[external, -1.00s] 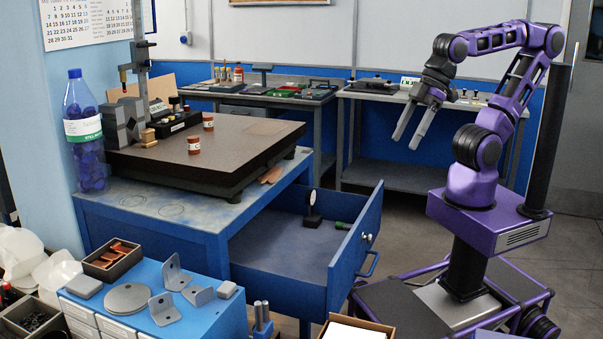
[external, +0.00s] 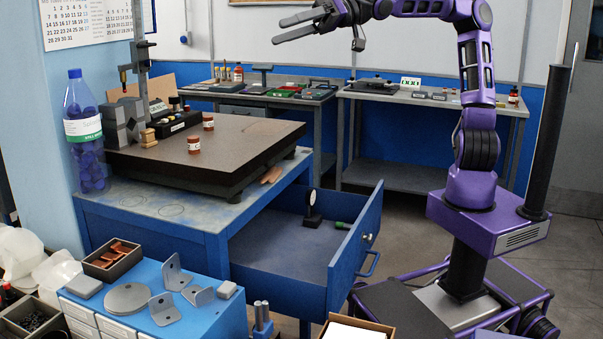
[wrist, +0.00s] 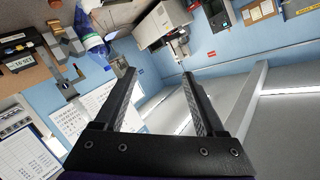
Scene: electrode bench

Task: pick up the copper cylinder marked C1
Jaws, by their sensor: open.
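Two small copper-brown cylinders with white labels stand upright on the dark surface plate (external: 262,133). The nearer cylinder (external: 194,149) is close to the plate's front, and the farther cylinder (external: 208,126) is behind it to the right. The labels are too small to tell which is C1. My gripper (external: 278,30) is open and empty, high in front of the white wall panel, above and to the right of the plate in the external view. The wrist view shows its two fingers (wrist: 158,73) apart with nothing between them; I cannot make out either cylinder there.
A height stand (external: 139,70) and a blue bottle (external: 83,130) stand at the plate's left. An open drawer (external: 290,248) sticks out below. Benches with tools (external: 255,98) line the back wall. The plate's right half looks mostly clear.

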